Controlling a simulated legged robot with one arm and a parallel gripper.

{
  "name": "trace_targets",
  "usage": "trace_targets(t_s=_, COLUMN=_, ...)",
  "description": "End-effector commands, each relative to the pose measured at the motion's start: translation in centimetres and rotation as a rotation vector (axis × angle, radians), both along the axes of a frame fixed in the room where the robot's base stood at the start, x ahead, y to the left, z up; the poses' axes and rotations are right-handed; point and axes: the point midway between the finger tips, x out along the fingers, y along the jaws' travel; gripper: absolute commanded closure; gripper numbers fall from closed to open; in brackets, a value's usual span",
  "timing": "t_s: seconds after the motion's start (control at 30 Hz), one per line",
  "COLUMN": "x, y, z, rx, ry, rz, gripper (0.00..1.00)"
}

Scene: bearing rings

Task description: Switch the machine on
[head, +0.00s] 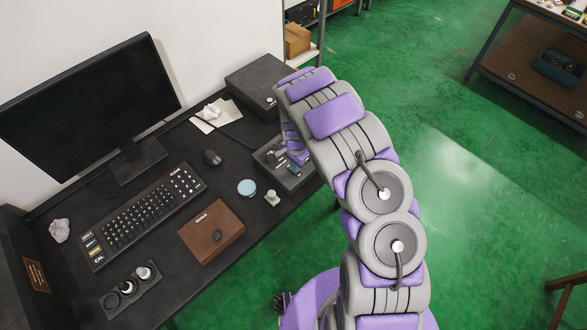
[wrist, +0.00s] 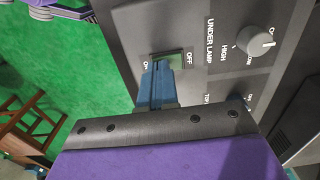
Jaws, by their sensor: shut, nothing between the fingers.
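The machine's control box (head: 272,159) stands at the right end of the dark desk in the head view, partly hidden by my arm. The wrist view shows its grey panel (wrist: 215,80) close up, with a green rocker switch (wrist: 172,58) between the labels OFF and ON. My gripper (wrist: 157,72) is shut and empty. Its blue fingertips are at the switch and cover the ON side of it; I cannot tell whether they touch it. In the head view my gripper (head: 292,150) is over the box, mostly hidden behind my wrist.
A round knob (wrist: 261,44) marked UNDER LAMP is right of the switch. A second knob (wrist: 238,101) is partly hidden by my gripper. The desk also holds a monitor (head: 90,105), a keyboard (head: 143,217), a mouse (head: 212,158) and a brown box (head: 211,231).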

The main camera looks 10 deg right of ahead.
Motion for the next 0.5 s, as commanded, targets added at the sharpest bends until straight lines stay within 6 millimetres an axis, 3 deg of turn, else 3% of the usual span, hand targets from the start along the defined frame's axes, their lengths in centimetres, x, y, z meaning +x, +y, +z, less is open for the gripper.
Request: trace_targets(t_s=0.5, x=0.00, y=-0.01, z=-0.76, rx=0.000, ry=0.000, rz=0.000, gripper=1.00)
